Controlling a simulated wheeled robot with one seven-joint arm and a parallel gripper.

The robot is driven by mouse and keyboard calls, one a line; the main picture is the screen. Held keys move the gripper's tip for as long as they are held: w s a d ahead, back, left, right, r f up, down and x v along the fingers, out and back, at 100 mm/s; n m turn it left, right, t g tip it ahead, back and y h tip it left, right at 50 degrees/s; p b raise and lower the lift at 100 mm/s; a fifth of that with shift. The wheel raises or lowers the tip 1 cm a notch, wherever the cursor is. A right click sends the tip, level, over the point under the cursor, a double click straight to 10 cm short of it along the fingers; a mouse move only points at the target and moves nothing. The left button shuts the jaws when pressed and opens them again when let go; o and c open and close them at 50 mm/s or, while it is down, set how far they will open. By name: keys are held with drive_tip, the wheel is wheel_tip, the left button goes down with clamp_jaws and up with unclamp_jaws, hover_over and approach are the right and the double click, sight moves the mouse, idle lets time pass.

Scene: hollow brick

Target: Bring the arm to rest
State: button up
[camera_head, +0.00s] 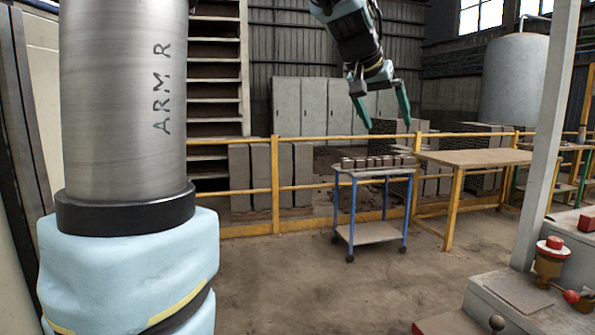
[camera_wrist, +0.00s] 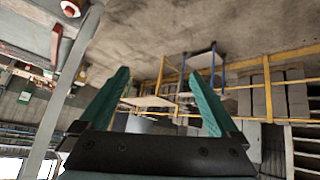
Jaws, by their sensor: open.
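My gripper (camera_head: 385,108) hangs from the top of the head view, right of centre. Its two green fingers are spread wide apart, with nothing between them. The wrist view also shows my gripper (camera_wrist: 160,100) open and empty, with a tilted view of the hall beyond it. In the head view the gripper appears above a small blue-legged trolley (camera_head: 368,232). It touches nothing that I can see. The upper part of the arm is cut off by the picture's top edge.
Several small blocks (camera_head: 378,161) stand on the trolley's top. A yellow railing (camera_head: 275,185) runs behind it, with a wooden-topped table (camera_head: 475,158) to the right. A grey post (camera_head: 545,135) and a machine with a red-topped button (camera_head: 552,245) stand at right. The floor (camera_head: 330,295) in front is clear.

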drive_tip(key=s+a+f+n+g+y, duration=0.1)
drive_tip(key=s+a+f+n+y, duration=0.1)
drive_tip(key=a+f, duration=0.7)
drive_tip(key=s+a+f+n+g+y, duration=0.1)
drive_tip(key=a+f+n+y, duration=0.1)
drive_tip(key=a+f, duration=0.7)
drive_tip(key=s+a+f+g, duration=0.1)
drive_tip(key=s+a+f, duration=0.2)
drive_tip(key=s+f, duration=0.2)
drive_tip(key=s+a+f+n+g+y, duration=0.1)
drive_tip(key=s+a+f, duration=0.3)
drive_tip(key=s+f, duration=0.2)
wheel_tip(320, 180, down, 2)
drive_tip(key=shift+a+f+n+y, duration=0.2)
drive_tip(key=shift+a+n+y, duration=0.05)
drive_tip(key=shift+n+y, duration=0.05)
drive_tip(key=shift+o, duration=0.2)
